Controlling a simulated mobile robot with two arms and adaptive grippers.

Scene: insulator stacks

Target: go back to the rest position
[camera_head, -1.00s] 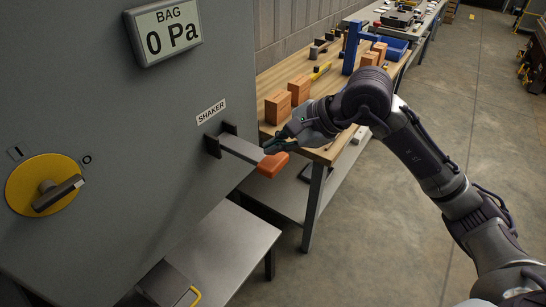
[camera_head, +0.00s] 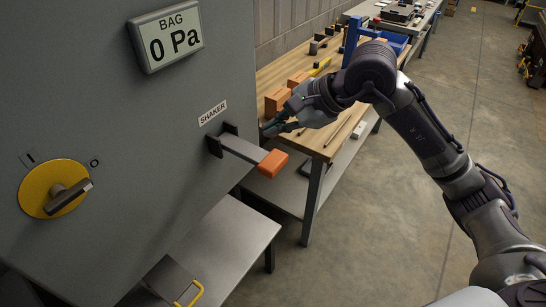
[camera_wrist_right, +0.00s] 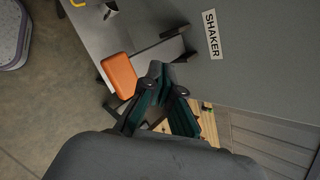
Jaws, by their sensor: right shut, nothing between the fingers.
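My right gripper (camera_head: 271,129) is shut and empty. In the head view it is in the air just above and beyond the shaker lever (camera_head: 240,148), apart from its orange grip (camera_head: 272,163). The lever sticks out from the grey cabinet below the SHAKER label (camera_head: 213,113). In the right wrist view the gripper (camera_wrist_right: 163,78) has its fingertips together, to the right of the orange grip (camera_wrist_right: 119,76). My left gripper is out of view.
The grey cabinet (camera_head: 120,130) fills the left, with a yellow rotary switch (camera_head: 52,189) and a BAG display reading 0 Pa (camera_head: 166,37). A wooden workbench (camera_head: 318,140) with bricks stands behind my right gripper. A low metal shelf (camera_head: 225,245) is below. The floor (camera_head: 400,230) at right is clear.

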